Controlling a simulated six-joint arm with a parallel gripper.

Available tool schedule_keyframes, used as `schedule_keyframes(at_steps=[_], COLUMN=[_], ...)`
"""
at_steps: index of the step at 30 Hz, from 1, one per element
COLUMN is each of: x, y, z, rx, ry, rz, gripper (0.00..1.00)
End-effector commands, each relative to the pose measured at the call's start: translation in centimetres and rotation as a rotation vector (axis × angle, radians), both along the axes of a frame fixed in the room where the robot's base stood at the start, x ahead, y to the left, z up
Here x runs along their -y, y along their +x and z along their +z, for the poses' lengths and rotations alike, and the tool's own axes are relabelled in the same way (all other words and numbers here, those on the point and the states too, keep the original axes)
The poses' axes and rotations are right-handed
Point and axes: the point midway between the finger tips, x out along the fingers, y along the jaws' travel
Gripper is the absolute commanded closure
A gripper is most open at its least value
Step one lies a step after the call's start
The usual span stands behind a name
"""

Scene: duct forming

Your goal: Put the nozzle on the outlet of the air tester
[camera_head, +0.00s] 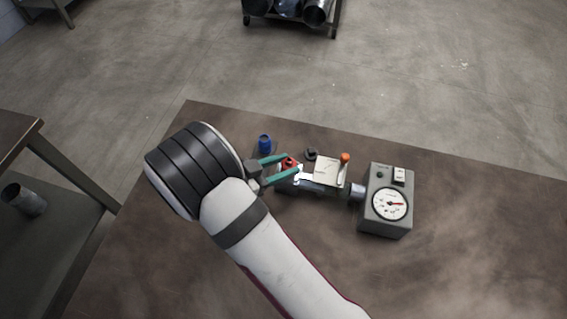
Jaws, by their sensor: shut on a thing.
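My gripper (291,164) has teal fingers closed around a small red part (288,162), just left of the pale plate. The red part may be the nozzle, but it is too small to tell its shape. The air tester is a grey box (376,219) with a round white dial, on the right of the group. A short metallic stub (358,190) sticks out of its left side, apart from the red part. I cannot tell whether this stub is the outlet or part of the fixture beside it.
A pale plate (325,172) and an orange-knobbed lever (345,157) stand between my gripper and the tester. A blue cylinder (264,142) and a small black part (311,153) lie behind. The brown table (480,250) is clear at right.

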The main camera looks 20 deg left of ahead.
Motion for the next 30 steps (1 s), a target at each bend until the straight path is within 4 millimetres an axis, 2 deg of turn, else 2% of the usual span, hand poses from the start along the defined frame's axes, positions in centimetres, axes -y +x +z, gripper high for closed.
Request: schedule_keyframes(at_steps=[3,4,9,19,30], x=[0.0,0.0,0.0,-0.3,-5.8], y=[0.0,0.0,0.0,-0.2,-7.2], z=[-0.3,-0.3,-0.3,0.2,3.9], rx=[-0.001,-0.001,0.000,0.001,0.002], ry=[-0.001,-0.001,0.000,0.001,0.003], rz=[0.000,0.000,0.000,0.001,0.003], gripper=[1.00,0.56,0.27,0.27,0.27])
